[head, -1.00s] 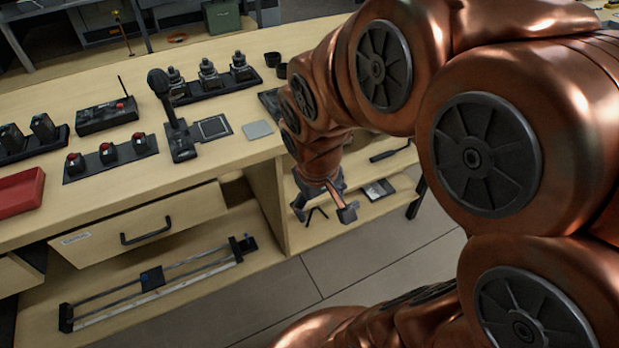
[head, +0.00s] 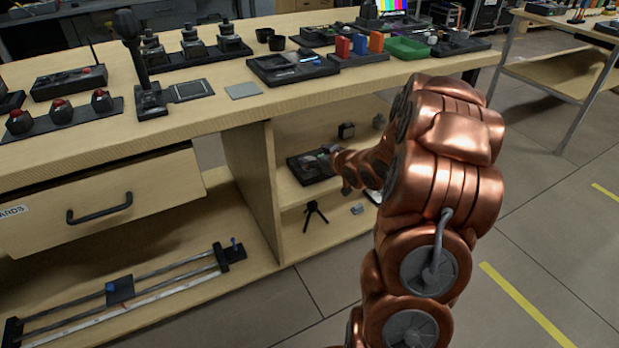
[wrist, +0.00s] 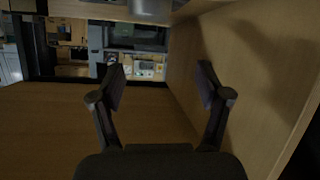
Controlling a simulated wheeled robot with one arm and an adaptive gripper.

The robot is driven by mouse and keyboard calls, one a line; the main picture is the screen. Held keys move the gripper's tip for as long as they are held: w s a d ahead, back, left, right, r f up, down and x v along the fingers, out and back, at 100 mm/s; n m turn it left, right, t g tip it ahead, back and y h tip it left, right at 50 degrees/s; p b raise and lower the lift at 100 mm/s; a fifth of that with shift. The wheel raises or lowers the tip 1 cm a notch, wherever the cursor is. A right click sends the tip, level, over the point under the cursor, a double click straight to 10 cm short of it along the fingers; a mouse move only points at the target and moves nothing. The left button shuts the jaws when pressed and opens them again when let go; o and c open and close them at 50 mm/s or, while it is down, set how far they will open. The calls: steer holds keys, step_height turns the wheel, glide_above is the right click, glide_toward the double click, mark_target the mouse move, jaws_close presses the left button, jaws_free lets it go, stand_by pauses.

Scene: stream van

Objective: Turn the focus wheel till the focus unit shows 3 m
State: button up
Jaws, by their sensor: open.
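My gripper (wrist: 161,88) is open in the wrist view, with nothing between its fingers. In the head view it is at the shelf opening under the bench, in front of a dark tray (head: 306,169) with small parts, and partly hidden by my arm. I cannot pick out the focus wheel or the focus unit for sure, and no distance reading is legible. A small dark box (head: 346,130) stands on the upper shelf behind my gripper; I cannot tell what it is. In the wrist view a grey rounded thing (wrist: 150,8) is cut off at the top edge.
A small black tripod (head: 314,213) stands on the lower shelf. A wooden wall (wrist: 245,65) is close on the right in the wrist view. The bench top (head: 215,108) carries a microphone (head: 130,40) and several trays. A slider rail (head: 130,290) lies at lower left. Floor at right is clear.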

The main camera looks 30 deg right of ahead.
steer(key=f+t+b, duration=0.1)
steer(key=f, duration=0.1)
steer(key=d+f+t+y+b, duration=0.1)
steer(key=f+b, duration=0.1)
steer(key=d+f+t+b, duration=0.1)
steer(key=f, duration=0.1)
steer(key=shift+s+d+f+y, duration=0.15)
steer(key=shift+s+f+y, duration=0.05)
steer(key=shift+s+y, duration=0.2)
steer(key=shift+s+d+f+t+b, duration=0.3)
steer(key=shift+f+t+b, duration=0.15)
steer(key=shift+b, duration=0.35)
steer(key=shift+s+r+t+y, duration=0.1)
steer(key=shift+t+y, duration=0.15)
steer(key=shift+y, duration=0.05)
steer(key=shift+w+a+b, duration=0.2)
steer(key=shift+w+b, duration=0.15)
steer(key=shift+w, duration=0.9)
steer(key=shift+w+a+b, duration=0.25)
steer(key=shift+w+b, duration=0.15)
steer(key=shift+w, duration=0.9)
steer(key=shift+w+a+b, duration=0.2)
steer(key=shift+w+b, duration=0.15)
steer(key=shift+w, duration=0.9)
steer(key=c, duration=1.2)
steer(key=shift+o, duration=0.2)
